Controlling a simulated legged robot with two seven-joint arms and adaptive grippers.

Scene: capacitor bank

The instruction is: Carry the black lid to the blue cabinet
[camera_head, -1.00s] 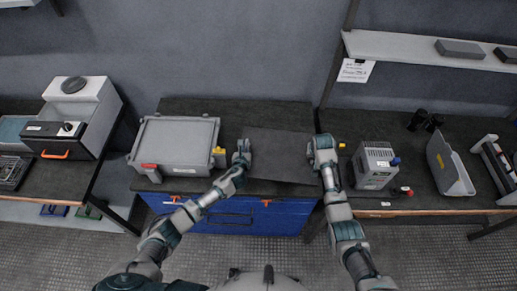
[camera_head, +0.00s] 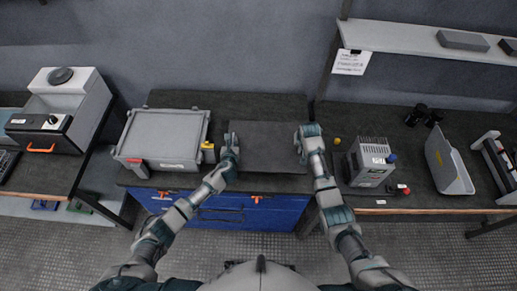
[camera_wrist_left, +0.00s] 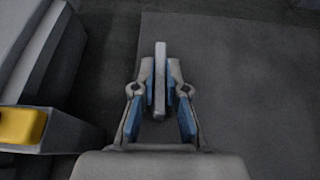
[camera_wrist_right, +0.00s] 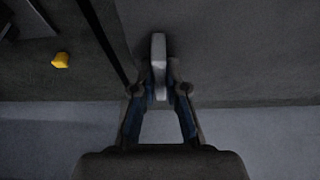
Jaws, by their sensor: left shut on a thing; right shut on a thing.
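The black lid (camera_head: 267,147) is a flat dark panel between my two grippers, over the right part of the blue cabinet's (camera_head: 215,112) dark top. I cannot tell whether it touches the top. My left gripper (camera_head: 232,142) is at its left side; in the left wrist view, the gripper (camera_wrist_left: 161,85) is shut on a grey upright grip, with the lid (camera_wrist_left: 245,80) to the right. My right gripper (camera_head: 301,138) is at its right side; in the right wrist view, the gripper (camera_wrist_right: 159,75) is shut on a similar grip.
A grey lidded box (camera_head: 170,135) with red and yellow latches stands on the cabinet left of the lid. The right bench (camera_head: 400,135) holds a grey device (camera_head: 369,162) and a grey tray (camera_head: 447,160). A left bench holds a machine (camera_head: 65,105). A shelf (camera_head: 400,38) is above right.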

